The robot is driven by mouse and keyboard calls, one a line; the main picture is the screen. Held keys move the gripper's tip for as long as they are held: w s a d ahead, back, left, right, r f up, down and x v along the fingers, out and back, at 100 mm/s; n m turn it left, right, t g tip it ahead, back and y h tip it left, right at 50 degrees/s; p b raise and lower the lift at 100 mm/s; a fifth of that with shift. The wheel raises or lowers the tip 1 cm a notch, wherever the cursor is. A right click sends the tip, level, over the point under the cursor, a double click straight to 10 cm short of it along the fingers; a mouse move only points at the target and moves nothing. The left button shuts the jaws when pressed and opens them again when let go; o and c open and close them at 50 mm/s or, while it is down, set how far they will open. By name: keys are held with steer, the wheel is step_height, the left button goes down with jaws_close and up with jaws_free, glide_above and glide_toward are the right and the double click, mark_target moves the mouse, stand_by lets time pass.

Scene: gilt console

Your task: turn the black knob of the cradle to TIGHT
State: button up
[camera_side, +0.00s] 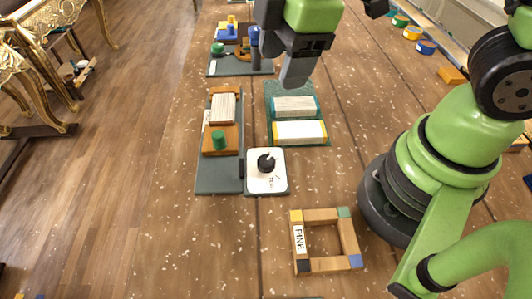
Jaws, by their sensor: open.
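The black knob (266,163) stands on a white plate (256,185) with small print too fine to read surely. A pale mark shows on the knob's top. The plate adjoins the right side of the cradle (219,180), a long dark grey base carrying a ribbed pale block (223,108) and an orange-brown wooden block with a green peg (219,140). My gripper (296,72) hangs above and beyond the knob, apart from it, open and empty. Its fingers overlap in this view, so the gap between them is hard to see.
Two book-like blocks (300,131) lie on a green mat just beyond the knob. A wooden frame marked PINE (308,214) lies nearer, to the right. Another dark board (228,67) with coloured pieces is farther back. The table left of the cradle is clear.

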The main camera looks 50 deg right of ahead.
mark_target(266, 161)
steer(key=a+f+n, duration=0.1)
steer(key=f+n, duration=0.1)
steer(key=f, duration=0.4)
steer(key=a+f+n+g, duration=0.1)
steer(key=f+n, duration=0.2)
steer(key=f, duration=0.3)
steer(key=a+f+n+g+h, duration=0.1)
steer(key=f+n, duration=0.2)
steer(key=f, duration=0.3)
steer(key=shift+w+a+f, duration=0.1)
steer(key=shift+w+f, duration=0.05)
steer(key=shift+f, duration=0.15)
steer(key=c, duration=0.9)
